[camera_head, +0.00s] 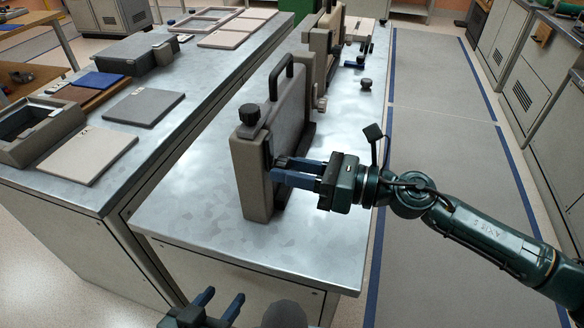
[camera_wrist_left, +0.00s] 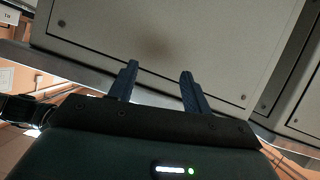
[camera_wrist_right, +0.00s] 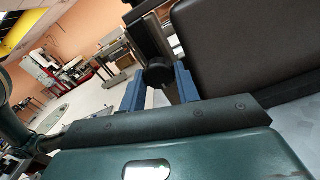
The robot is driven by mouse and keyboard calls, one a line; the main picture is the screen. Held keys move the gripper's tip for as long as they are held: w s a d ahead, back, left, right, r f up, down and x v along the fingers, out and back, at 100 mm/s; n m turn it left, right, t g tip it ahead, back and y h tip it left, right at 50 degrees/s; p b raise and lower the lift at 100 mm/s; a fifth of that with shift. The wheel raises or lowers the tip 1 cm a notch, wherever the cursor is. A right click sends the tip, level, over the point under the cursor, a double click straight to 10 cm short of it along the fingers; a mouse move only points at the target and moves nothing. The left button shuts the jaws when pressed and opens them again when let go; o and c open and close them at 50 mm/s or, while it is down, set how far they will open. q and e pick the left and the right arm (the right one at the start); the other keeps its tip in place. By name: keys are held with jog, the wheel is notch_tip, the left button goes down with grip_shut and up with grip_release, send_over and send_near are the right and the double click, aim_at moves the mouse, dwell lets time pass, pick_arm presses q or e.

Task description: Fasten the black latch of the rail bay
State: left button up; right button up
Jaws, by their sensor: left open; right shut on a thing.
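The rail bay is an upright taupe housing (camera_head: 250,175) on the metal bench, with a dark panel and a black carry handle (camera_head: 281,75) behind its front post. A black knob (camera_head: 249,113) sits on top of that post. My right gripper (camera_head: 278,170) reaches in from the right and is shut on a black latch knob at the post's side. In the right wrist view the round latch knob (camera_wrist_right: 157,73) shows between the fingertips; the fingers partly hide it in the head view. My left gripper (camera_head: 222,300) is open and empty, low in front of the bench.
More taupe fixtures with black knobs (camera_head: 365,84) stand farther back on the bench. A second bench at the left holds flat plates (camera_head: 88,154), an open box (camera_head: 35,130) and a grey case (camera_head: 133,54). The bench top (camera_head: 180,215) left of the housing is clear.

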jog(key=shift+c, duration=0.8)
